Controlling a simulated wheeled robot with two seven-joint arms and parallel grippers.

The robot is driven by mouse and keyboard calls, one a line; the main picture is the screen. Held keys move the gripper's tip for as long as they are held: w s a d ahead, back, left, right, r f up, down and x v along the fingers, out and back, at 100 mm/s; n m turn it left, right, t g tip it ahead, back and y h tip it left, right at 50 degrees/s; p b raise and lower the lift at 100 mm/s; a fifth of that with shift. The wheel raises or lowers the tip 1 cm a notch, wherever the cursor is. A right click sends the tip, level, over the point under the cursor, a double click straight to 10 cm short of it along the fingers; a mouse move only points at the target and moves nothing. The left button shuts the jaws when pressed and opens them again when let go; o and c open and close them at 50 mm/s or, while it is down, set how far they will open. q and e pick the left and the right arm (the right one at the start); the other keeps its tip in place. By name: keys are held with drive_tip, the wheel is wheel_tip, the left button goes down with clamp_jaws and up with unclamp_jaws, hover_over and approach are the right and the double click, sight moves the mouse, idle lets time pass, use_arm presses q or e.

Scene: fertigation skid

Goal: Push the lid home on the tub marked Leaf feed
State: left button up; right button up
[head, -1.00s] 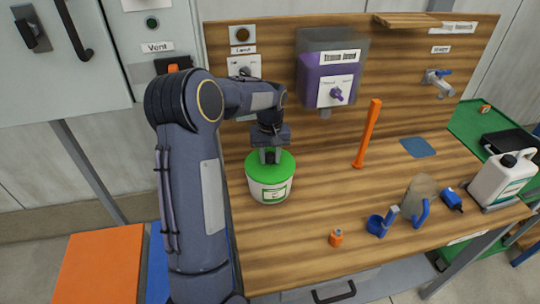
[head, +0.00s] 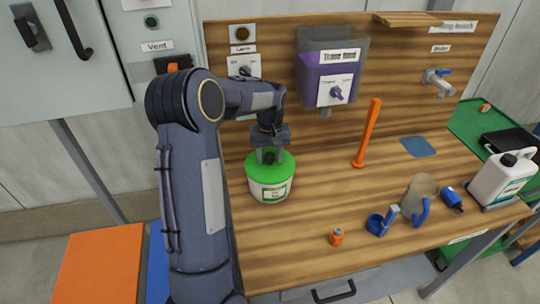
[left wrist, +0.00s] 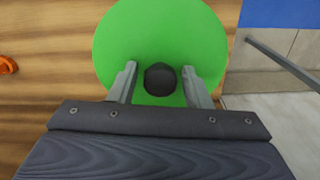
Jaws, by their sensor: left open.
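The tub (head: 269,190) is white with a green label and stands on the left part of the wooden bench. Its label is too small to read surely. The green lid (head: 283,166) sits on top of the tub; I cannot tell whether it is fully seated. My left gripper (head: 268,157) is just above the lid, pointing down. In the left wrist view the open fingers (left wrist: 161,82) stand on either side of the dark round knob (left wrist: 160,79) at the middle of the green lid (left wrist: 125,35), with gaps between. My right gripper is not in view.
An orange upright bar (head: 368,135) stands right of the tub. A purple-filled tank (head: 331,70) hangs on the back panel.

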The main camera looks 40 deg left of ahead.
use_arm(q)
drive_tip(key=shift+r+p, duration=1.6)
drive_tip(key=shift+r, duration=0.65)
drive_tip(key=o, duration=0.6)
drive_tip(key=shift+c, duration=0.2)
drive_tip(key=shift+r+p, duration=0.95)
drive_tip(key=shift+r, duration=0.3)
wheel_tip(320, 180, up, 6)
drive_tip(key=shift+r, duration=0.2)
drive_tip(key=shift+s, duration=0.1)
